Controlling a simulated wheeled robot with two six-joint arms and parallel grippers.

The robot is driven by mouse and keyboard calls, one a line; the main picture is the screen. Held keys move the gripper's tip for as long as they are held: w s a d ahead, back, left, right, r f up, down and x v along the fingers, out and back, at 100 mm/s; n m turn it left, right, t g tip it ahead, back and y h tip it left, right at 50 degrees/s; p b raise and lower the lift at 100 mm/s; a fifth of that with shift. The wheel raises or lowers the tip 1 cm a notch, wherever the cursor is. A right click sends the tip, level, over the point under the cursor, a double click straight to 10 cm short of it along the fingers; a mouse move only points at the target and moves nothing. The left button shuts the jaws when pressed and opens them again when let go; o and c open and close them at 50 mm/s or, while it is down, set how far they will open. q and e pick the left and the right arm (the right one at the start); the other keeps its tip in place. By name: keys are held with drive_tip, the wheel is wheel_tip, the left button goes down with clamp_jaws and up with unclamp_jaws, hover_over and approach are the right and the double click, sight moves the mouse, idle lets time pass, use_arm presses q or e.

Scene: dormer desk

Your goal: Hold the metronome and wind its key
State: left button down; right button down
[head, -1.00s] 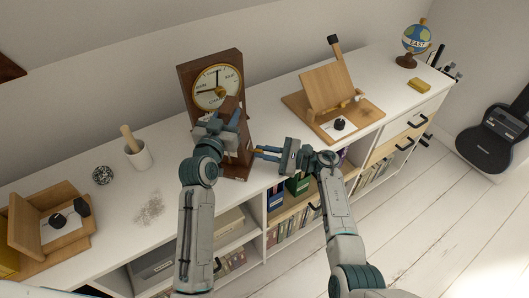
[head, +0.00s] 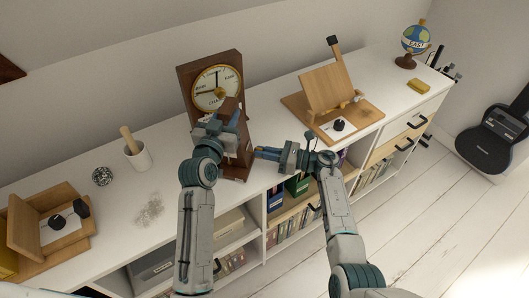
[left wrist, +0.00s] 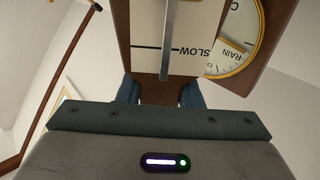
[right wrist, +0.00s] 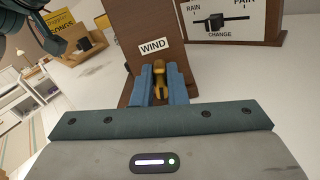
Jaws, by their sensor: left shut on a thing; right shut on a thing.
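The metronome (head: 243,160) is a dark wooden tapered case standing upright on the white cabinet top. In the left wrist view its pale face marked SLOW (left wrist: 190,45) and a grey rod show. My left gripper (head: 230,118) is shut on the metronome's upper part; in the left wrist view its blue fingers lie on both sides of the case. The brass winding key (right wrist: 158,88) sticks out of the metronome's side below a WIND label (right wrist: 153,46). My right gripper (head: 259,152) is shut on the key, which hides the key in the head view.
A wooden barometer-like dial (head: 215,87) stands close behind the metronome. A wooden stand (head: 328,85) and a globe (head: 417,40) are to the right. A white cup (head: 139,157), a speckled ball (head: 102,176) and a wooden box (head: 75,240) are to the left.

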drive_tip(key=shift+s+a+f+m, duration=0.1)
drive_tip(key=shift+s+f+m, duration=0.1)
drive_tip(key=shift+m, duration=0.85)
drive_tip(key=shift+s+f+m, duration=0.1)
drive_tip(key=shift+f+m, duration=0.1)
drive_tip(key=shift+m, duration=0.85)
drive_tip(key=shift+w, duration=0.1)
drive_tip(key=c, duration=1.4)
unclamp_jaws()
drive_tip(key=shift+r, duration=0.15)
drive_tip(key=shift+c, duration=0.2)
drive_tip(key=shift+d, duration=0.25)
drive_tip(key=s+d, duration=0.2)
drive_tip(key=d, duration=0.9)
drive_tip(key=shift+d+r, duration=0.15)
drive_tip(key=shift+d, duration=0.1)
